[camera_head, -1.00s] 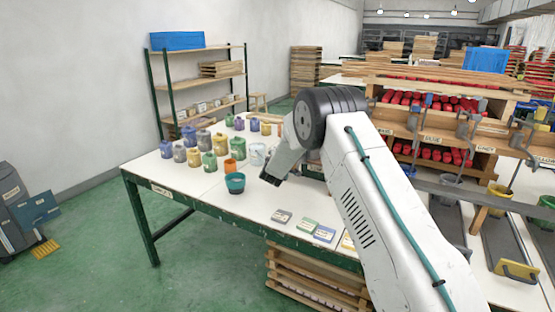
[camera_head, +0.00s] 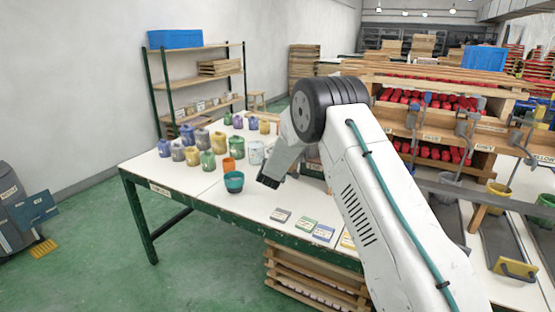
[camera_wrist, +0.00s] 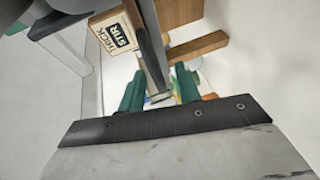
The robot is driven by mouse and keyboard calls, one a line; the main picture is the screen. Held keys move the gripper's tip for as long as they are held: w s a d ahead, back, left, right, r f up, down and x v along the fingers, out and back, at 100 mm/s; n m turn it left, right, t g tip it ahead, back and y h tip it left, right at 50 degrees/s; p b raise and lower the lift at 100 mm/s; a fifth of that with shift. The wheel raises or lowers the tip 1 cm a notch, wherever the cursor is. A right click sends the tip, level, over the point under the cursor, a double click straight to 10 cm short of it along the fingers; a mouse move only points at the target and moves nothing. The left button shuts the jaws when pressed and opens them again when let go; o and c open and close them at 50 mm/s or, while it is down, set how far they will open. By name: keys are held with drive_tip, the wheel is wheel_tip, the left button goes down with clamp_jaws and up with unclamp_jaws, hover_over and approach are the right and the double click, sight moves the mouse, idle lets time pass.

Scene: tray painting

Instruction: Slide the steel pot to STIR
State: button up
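A grey pot (camera_head: 447,187), possibly the steel pot, stands on a dark track on the right-hand bench, partly behind my arm. My gripper (camera_wrist: 159,91) has two green fingers, apart from each other. The end of a grey metal bar (camera_wrist: 152,62) shows between them; I cannot tell whether they touch it. No pot is clearly visible in the wrist view.
A white table (camera_head: 215,190) on the left carries several coloured pots, a teal cup (camera_head: 234,181) and small label cards (camera_head: 281,215). A yellow pot (camera_head: 497,191) stands on the bench to the right.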

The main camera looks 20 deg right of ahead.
drive_tip(key=v, duration=0.5)
idle(0.3)
